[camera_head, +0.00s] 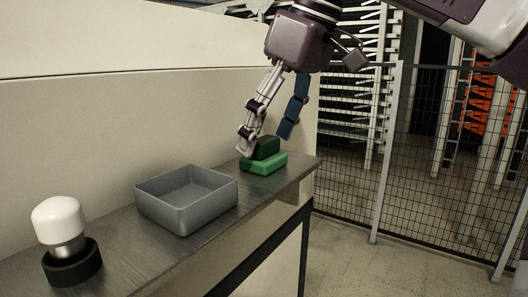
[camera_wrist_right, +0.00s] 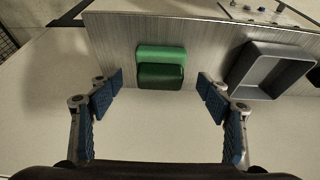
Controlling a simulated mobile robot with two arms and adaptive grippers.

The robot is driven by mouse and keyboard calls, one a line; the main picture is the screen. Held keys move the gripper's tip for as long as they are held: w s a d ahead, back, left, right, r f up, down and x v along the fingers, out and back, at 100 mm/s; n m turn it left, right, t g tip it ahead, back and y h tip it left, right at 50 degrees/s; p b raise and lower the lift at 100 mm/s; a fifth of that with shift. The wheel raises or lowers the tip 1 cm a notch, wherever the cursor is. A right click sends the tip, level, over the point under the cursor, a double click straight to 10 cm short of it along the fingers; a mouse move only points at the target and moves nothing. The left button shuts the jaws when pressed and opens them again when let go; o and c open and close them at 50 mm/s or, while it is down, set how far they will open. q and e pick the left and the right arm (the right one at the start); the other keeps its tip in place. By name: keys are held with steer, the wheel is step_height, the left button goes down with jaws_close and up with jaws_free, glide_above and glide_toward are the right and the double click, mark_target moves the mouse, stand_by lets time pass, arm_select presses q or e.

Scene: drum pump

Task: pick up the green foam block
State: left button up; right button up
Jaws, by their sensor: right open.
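The green foam block (camera_head: 263,164) lies on the grey bench near its right end. A darker green part (camera_head: 266,147) sits against it; I cannot tell whether the two are joined. In the right wrist view the bright green block (camera_wrist_right: 160,54) lies beyond the dark green part (camera_wrist_right: 162,76). My right gripper (camera_head: 266,133) is open and points down over the blocks. In the wrist view its blue-padded fingers stand apart, one on each side of the green parts, with nothing between them held. My left gripper is not in view.
An empty grey bin (camera_head: 187,216) stands on the bench (camera_head: 128,244) left of the blocks. Farther left a white-capped object (camera_head: 59,220) stands in a black ring (camera_head: 73,265). A pale wall rises behind the bench. A mesh fence (camera_head: 420,160) stands at the right.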

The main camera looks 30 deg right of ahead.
mark_target(264, 138)
steer(key=shift+x, duration=1)
steer(key=shift+w+f, duration=0.15)
steer(key=shift+f, duration=0.2)
steer(key=shift+c, duration=0.6)
steer(key=c, duration=1.1)
steer(key=shift+r, duration=0.15)
step_height(264, 138, up, 10)
steer(key=shift+f, duration=0.1)
